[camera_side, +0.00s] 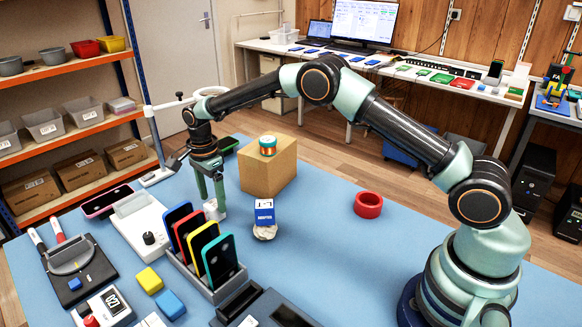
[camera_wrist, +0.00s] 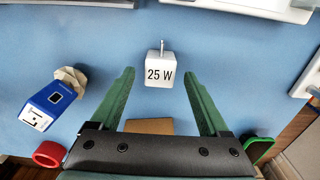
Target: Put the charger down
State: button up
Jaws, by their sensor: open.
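A white charger block (camera_wrist: 160,72) marked 25 W, with a metal prong, shows in the wrist view between the two green fingertips of my gripper (camera_wrist: 159,76). There is a gap between it and each finger. In the side view the charger (camera_side: 213,211) is a small white block at the fingertips of my gripper (camera_side: 211,207), low over the blue table (camera_side: 325,235). It appears to rest on the table. My gripper is open and points down. The fingers partly hide the charger in the side view.
A cardboard box (camera_side: 268,165) with a small jar on top stands right of the gripper. A blue-and-white block (camera_side: 264,211) sits on a crumpled pale lump nearby. A rack of phones (camera_side: 217,282) stands in front. A red ring (camera_side: 368,205) lies right, with clear table around it.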

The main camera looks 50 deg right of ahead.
notch_tip(320, 180, up, 10)
notch_tip(320, 180, up, 6)
jog(key=n+t, duration=0.1)
jog(key=n, duration=0.2)
send_over(213, 204)
jog(key=s+d, duration=0.2)
jog(key=s, duration=0.1)
jog(key=s+d+r+n+t, duration=0.2)
jog(key=s+d+r+n, duration=0.2)
jog(key=s+r+n, duration=0.3)
jog(key=s+d+f+n+t, duration=0.2)
jog(key=s+n, duration=0.6)
jog(key=s, duration=0.8)
jog(key=shift+s+d+f+t, duration=0.15)
jog(key=shift+s+d+t, duration=0.15)
jog(key=shift+d, duration=0.25)
